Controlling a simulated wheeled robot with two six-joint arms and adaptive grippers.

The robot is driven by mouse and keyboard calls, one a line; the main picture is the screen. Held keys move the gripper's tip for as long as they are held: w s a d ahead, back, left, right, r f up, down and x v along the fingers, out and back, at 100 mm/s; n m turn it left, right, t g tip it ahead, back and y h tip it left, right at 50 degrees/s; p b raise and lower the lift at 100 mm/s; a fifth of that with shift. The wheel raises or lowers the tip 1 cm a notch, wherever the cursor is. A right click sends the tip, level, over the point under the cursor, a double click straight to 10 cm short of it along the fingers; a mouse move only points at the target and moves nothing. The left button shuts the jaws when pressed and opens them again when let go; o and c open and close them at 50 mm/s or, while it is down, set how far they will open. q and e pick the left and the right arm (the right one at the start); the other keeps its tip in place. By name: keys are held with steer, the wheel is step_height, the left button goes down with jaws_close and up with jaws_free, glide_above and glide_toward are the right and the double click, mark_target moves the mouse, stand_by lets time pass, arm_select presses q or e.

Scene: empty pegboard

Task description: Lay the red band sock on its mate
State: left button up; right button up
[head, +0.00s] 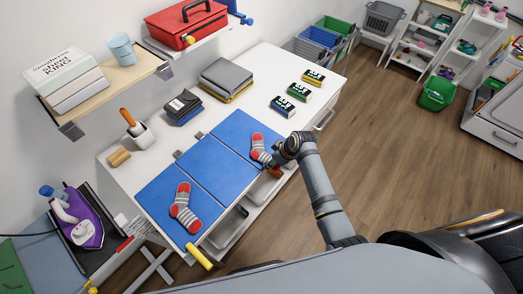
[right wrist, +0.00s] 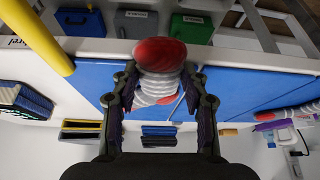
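One grey-striped sock with red toe and heel (head: 183,209) lies flat on the left blue panel in the head view. Its mate, a like sock (head: 257,149), lies at the right end of the blue panels, by the table's front edge. My right gripper (head: 278,155) is right beside this mate. In the right wrist view, the mate (right wrist: 159,58) shows between the fingers of my right gripper (right wrist: 160,80), with narrow gaps at its sides. The fingers look open around it. My left gripper is not in view.
Blue panels (head: 210,166) cover the white table's front. A yellow handle (head: 199,256) sticks out at the front left. The middle panel is clear.

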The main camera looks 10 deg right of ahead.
steer(key=shift+r+p, duration=1.45)
steer(key=shift+r, duration=2.1)
steer(key=shift+f+b, duration=0.1)
steer(key=shift+b, duration=0.2)
